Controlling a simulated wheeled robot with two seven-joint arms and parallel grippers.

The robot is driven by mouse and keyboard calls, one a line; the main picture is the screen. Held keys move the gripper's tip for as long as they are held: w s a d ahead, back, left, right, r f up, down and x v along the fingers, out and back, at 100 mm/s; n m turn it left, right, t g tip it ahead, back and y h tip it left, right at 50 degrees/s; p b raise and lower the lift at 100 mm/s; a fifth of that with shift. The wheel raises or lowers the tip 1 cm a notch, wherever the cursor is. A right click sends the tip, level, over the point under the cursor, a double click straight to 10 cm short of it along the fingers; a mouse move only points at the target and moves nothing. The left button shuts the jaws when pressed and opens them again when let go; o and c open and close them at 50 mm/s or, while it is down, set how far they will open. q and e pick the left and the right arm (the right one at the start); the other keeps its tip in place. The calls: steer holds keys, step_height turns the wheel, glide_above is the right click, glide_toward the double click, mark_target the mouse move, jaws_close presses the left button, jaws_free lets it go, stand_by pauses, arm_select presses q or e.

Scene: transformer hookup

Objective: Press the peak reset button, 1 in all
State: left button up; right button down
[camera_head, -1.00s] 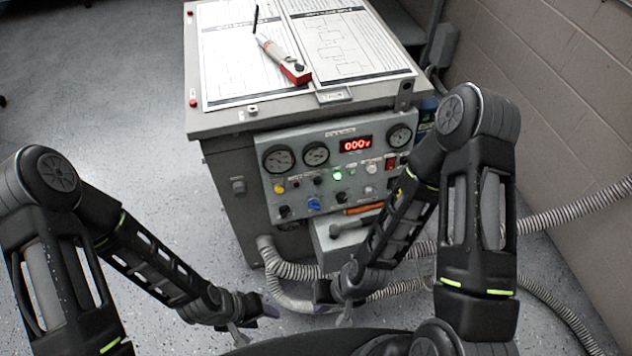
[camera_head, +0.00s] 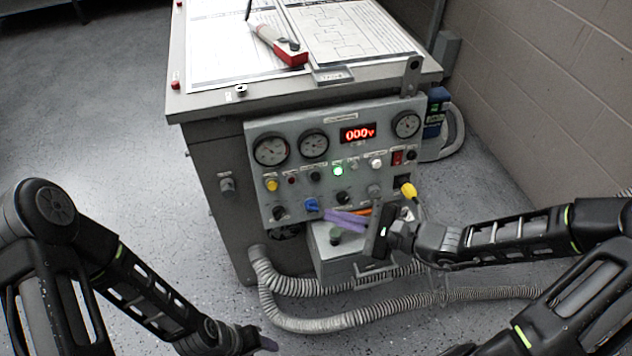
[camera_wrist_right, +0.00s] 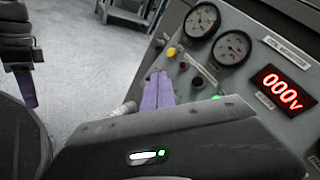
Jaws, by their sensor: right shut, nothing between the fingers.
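The control panel (camera_head: 325,187) on the cabinet's front carries several buttons and knobs. These include a yellow button (camera_head: 272,185), a lit green one (camera_head: 338,171), a white one (camera_head: 376,164) and a grey one (camera_head: 374,190). The labels are too small to read, so I cannot tell which is peak reset. My right gripper (camera_head: 330,216) is shut and empty, its purple fingers pointing left in front of the panel's lower edge. Its fingers (camera_wrist_right: 157,92) also show in the right wrist view. My left gripper (camera_head: 264,344) is low at the bottom, away from the panel; its jaws are unclear.
A red display (camera_head: 357,133) reads 000v beside round gauges (camera_head: 271,151). A red-and-grey tool (camera_head: 280,45) lies on paper sheets on the cabinet top. A grey box (camera_head: 336,262) and ribbed hoses (camera_head: 330,322) are below the panel. The floor at left is clear.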

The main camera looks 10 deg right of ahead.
mark_target(315, 176)
steer(key=shift+w+r, duration=0.2)
steer(key=shift+r, duration=0.2)
steer(key=shift+w+f, duration=0.1)
steer(key=w+f+b, duration=0.1)
steer(key=w+b, duration=0.2)
steer(key=w, duration=0.5)
steer(key=shift+w+a+f+b, duration=0.2)
steer(key=shift+a+b, duration=0.1)
steer(key=shift+b, duration=0.1)
steer(key=shift+w, duration=0.15)
stand_by(1.6)
steer(key=shift+w+f, duration=0.1)
steer(key=shift+w, duration=0.15)
